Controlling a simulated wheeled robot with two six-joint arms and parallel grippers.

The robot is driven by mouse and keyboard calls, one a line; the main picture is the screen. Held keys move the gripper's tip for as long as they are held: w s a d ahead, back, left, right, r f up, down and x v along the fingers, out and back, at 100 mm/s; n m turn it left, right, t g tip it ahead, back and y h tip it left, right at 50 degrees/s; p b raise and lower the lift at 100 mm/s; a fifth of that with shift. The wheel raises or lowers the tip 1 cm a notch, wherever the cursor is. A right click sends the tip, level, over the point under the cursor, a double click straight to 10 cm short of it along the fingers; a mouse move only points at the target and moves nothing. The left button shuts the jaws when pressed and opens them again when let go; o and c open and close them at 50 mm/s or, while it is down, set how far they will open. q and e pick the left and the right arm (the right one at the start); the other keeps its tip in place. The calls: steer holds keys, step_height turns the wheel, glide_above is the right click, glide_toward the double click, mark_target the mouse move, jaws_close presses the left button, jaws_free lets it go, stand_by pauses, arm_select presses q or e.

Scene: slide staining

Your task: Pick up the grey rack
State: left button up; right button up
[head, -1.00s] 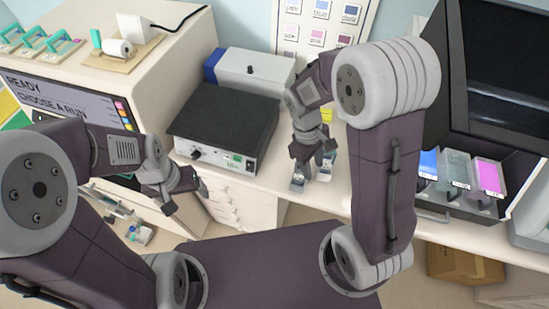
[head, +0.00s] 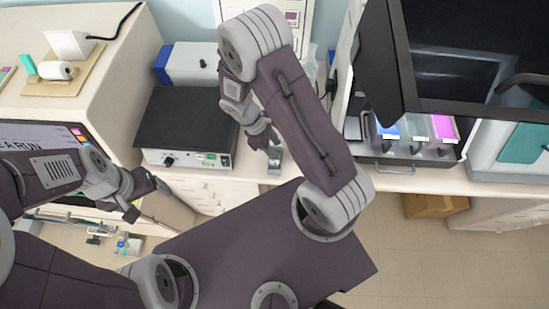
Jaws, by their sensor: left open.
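I cannot make out a grey rack for certain in the head view. My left gripper (head: 147,199) is open and empty, low at the left in front of the white bench. My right gripper (head: 274,160) points down at the bench's front edge, right of the black-topped device. Its fingers are seen nearly edge-on, so I cannot tell how far apart they are or whether anything is between them. My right arm hides part of the bench and wall behind it.
A black-topped device (head: 190,118) stands on the bench. Blue (head: 386,132), grey (head: 413,130) and magenta (head: 443,127) dishes stand at right below a dark screen (head: 470,50). A cardboard box (head: 435,204) is under the bench. The floor at right is clear.

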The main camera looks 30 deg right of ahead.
steer(key=shift+s+d+f, duration=0.3)
steer(key=shift+f, duration=0.05)
steer(key=shift+w+a, duration=0.15)
jaws_close()
stand_by(1.0)
